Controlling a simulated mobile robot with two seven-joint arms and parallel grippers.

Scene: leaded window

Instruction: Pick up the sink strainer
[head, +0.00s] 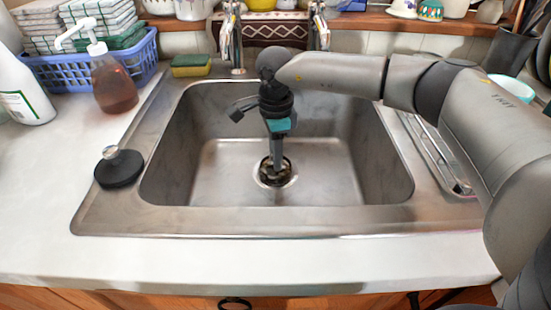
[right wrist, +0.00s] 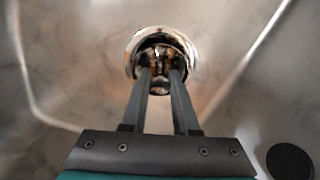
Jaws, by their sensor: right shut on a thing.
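The sink strainer (head: 275,179) is a small metal piece at the round drain in the floor of the steel sink (head: 220,165). In the right wrist view the strainer (right wrist: 160,88) shows shiny and dark inside the drain ring, partly hidden by the fingers. My right gripper (head: 277,163) points straight down into the sink, its fingertips at the strainer. In the right wrist view the gripper's fingers (right wrist: 161,75) are close together and shut on the strainer. I cannot tell whether the strainer is lifted from the drain. My left gripper is not in view.
A black stopper (head: 119,170) with a metal knob lies on the sink's left rim. A soap bottle (head: 113,85), a blue basket (head: 60,75) and a sponge (head: 191,66) stand behind it. The faucet (head: 238,45) rises behind the sink. The front counter is clear.

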